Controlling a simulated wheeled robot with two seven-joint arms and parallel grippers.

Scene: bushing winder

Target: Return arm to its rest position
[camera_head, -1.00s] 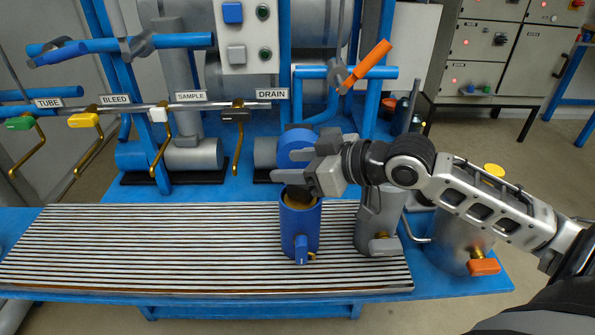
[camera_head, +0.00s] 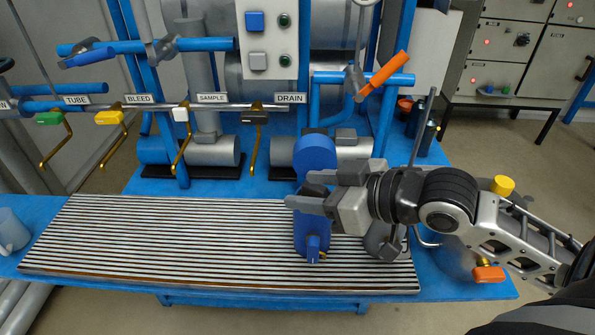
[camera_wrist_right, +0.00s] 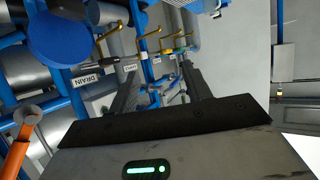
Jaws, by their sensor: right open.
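My right gripper (camera_head: 297,190) comes in from the right in the head view, its fingers pointing left and apart with nothing visible between them. It overlaps the top of a blue cup-like vessel (camera_head: 313,240) with a small blue valve at its front, on the slatted grate (camera_head: 160,240). The vessel's mouth is hidden behind the fingers, and I cannot tell whether they touch it. In the right wrist view, the dark edge and grey body of my gripper fill the bottom. My left gripper is not in view.
A grey metal vessel (camera_head: 383,242) stands right of the blue one, partly behind my wrist. A blue round cap (camera_head: 315,153) is behind the gripper. An orange-handled valve (camera_head: 384,72) stands above. A grey mug (camera_head: 11,231) is at far left. The grate's left part is clear.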

